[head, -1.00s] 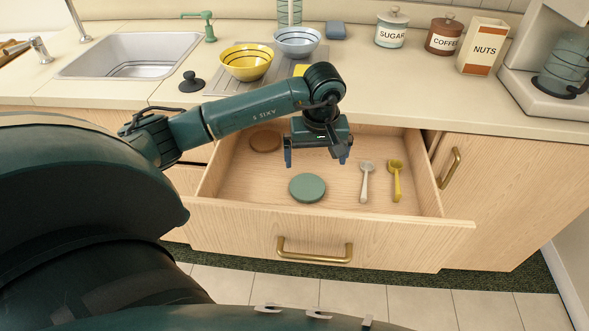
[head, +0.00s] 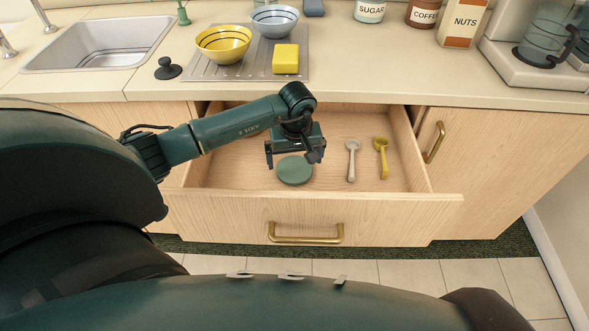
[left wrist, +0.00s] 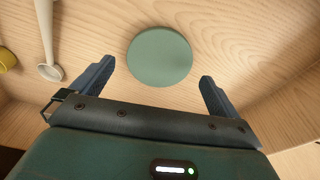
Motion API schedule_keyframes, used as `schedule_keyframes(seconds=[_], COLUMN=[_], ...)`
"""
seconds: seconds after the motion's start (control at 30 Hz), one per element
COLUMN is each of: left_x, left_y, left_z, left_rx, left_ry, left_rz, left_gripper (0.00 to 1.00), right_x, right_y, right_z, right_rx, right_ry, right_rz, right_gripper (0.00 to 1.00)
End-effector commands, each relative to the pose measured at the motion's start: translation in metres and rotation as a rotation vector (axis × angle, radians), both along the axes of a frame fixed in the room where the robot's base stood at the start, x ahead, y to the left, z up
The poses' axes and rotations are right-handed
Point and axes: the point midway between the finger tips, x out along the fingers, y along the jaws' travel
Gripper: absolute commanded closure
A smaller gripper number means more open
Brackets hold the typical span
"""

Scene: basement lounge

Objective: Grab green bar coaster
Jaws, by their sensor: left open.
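The green bar coaster (head: 294,170) is a flat round disc lying on the floor of the open drawer. It also shows in the left wrist view (left wrist: 160,56), ahead of the fingers and near the middle between them. My left gripper (head: 295,158) is open and empty, reaching down into the drawer over the coaster's far side. Its two fingers (left wrist: 158,85) stand apart in the left wrist view, with no visible contact with the coaster. My right gripper does not show.
A grey spoon (head: 352,160) and a yellow spoon (head: 381,158) lie to the coaster's right. The open drawer's front panel (head: 400,212) with its brass handle stands nearest me. On the counter are a yellow bowl (head: 222,45), a yellow sponge (head: 285,60) and the sink (head: 100,47).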

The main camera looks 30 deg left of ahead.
Motion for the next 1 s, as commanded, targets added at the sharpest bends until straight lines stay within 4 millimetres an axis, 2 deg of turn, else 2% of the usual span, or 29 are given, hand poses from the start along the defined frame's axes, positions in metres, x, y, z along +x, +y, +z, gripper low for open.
schedule_keyframes(seconds=[0.1, 0.2, 0.5, 0.93, 1.0], left_x=[0.002, 0.004, 0.005, 0.005, 0.005], left_y=[0.002, 0.003, 0.004, 0.004, 0.004], left_z=[-0.020, -0.030, -0.034, -0.034, -0.034], left_rx=[-0.002, -0.001, 0.001, 0.001, 0.000], left_ry=[0.005, 0.001, 0.001, 0.001, 0.000], left_rz=[0.002, 0.001, 0.000, 0.000, 0.000], left_gripper=[0.00, 0.00, 0.00, 0.35, 0.37], right_x=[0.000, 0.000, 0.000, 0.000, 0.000], right_y=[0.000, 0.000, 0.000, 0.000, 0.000], right_z=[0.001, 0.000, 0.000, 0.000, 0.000], right_rx=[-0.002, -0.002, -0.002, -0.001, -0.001], right_ry=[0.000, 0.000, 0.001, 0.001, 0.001], right_rz=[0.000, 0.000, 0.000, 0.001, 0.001], right_gripper=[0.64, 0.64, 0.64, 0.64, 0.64])
